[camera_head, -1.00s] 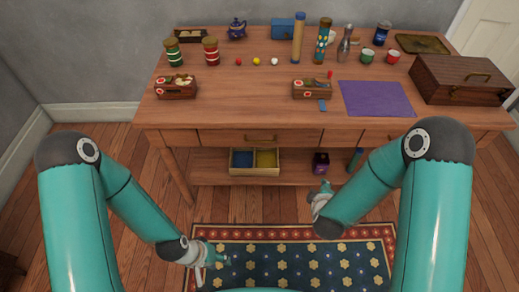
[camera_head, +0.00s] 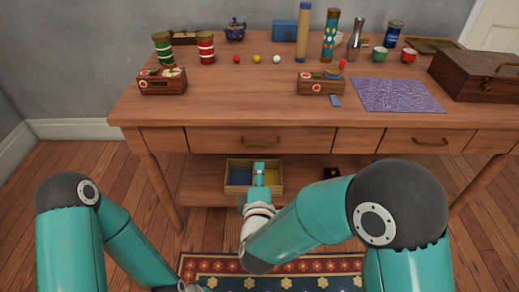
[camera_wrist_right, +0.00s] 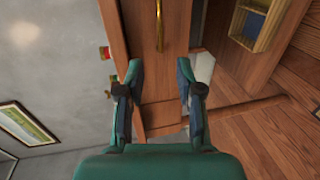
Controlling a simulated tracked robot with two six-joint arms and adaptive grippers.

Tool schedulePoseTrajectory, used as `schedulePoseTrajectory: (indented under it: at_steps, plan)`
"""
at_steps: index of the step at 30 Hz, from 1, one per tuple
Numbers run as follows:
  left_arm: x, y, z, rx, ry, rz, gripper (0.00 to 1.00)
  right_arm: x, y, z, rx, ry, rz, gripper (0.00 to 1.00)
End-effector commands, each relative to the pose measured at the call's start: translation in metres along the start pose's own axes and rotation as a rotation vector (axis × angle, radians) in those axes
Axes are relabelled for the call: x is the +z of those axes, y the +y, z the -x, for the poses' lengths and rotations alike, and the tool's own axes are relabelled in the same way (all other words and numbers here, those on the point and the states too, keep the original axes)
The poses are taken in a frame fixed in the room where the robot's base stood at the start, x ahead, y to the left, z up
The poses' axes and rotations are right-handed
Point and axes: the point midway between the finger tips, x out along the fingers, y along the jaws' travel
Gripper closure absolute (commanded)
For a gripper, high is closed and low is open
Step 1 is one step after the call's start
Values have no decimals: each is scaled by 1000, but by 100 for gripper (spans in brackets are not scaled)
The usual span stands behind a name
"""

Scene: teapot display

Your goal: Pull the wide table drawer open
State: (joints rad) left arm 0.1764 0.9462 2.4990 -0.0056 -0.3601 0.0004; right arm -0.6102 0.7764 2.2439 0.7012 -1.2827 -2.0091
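The wide drawer (camera_head: 220,141) is set in the front of the wooden table (camera_head: 240,104), its front flush with the table. Its brass handle (camera_head: 262,140) is at the upper middle of the head view. The handle also shows upright at the top of the right wrist view (camera_wrist_right: 160,25). My right gripper (camera_head: 259,169) is below and in front of the handle, apart from it. In the right wrist view its two fingers (camera_wrist_right: 160,75) are spread with nothing between them, in line with the handle. My left gripper (camera_head: 195,287) is mostly cut off at the bottom edge.
A shelf under the drawers carries an open divided box (camera_head: 238,176), partly behind my right gripper. A second brass handle (camera_head: 430,142) is farther right. Jars, small boxes, a purple cloth (camera_head: 398,95) and a wooden chest (camera_head: 478,78) stand on the tabletop. A patterned rug (camera_head: 290,268) lies on the floor.

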Motion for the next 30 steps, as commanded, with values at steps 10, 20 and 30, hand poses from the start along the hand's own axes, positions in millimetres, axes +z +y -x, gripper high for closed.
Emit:
schedulePoseTrajectory:
  at_steps: [10, 20, 30]
  plan:
    - [0, -5, -13, 0, 0, 0, 60, 1, -3, -75, 0, -3, -2, 64]
    - [0, -8, -22, 0, 0, 0, 60, 1, -2, -131, 0, -2, 0, 64]
    - [0, -8, -23, 0, 0, 0, 60, 1, -1, -144, -1, 0, 1, 64]
